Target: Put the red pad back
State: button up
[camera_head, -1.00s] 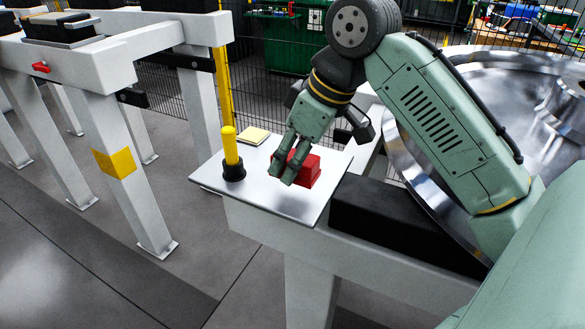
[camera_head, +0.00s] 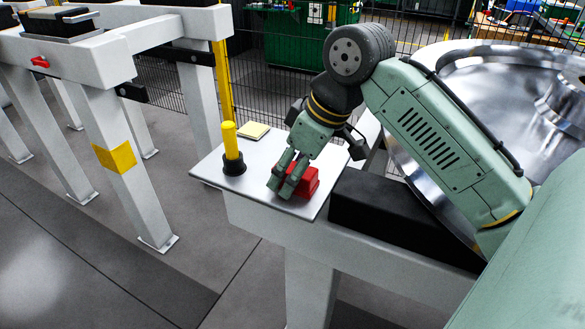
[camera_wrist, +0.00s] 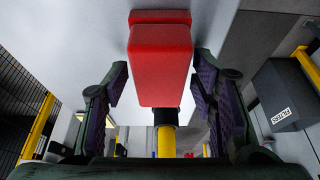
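The red pad (camera_head: 308,182) is a red block on the light metal plate (camera_head: 213,172), near its right front edge. In the wrist view the red pad (camera_wrist: 161,65) fills the upper middle. My gripper (camera_head: 281,188) is over the plate at the pad, and its fingers hide the pad's left part in the head view. In the wrist view the fingers (camera_wrist: 160,85) stand on either side of the pad, spread, with narrow gaps to its sides. Whether the pad's underside rests flat is hidden.
A black block (camera_head: 395,222) lies right of the plate.

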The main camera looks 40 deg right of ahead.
aim_at(315, 187)
dwell(0.3)
jog(key=shift+r, duration=0.25)
jog(key=v, duration=1.2)
jog(key=shift+w+f, duration=0.1)
jog(key=shift+w, duration=0.05)
dwell(0.7)
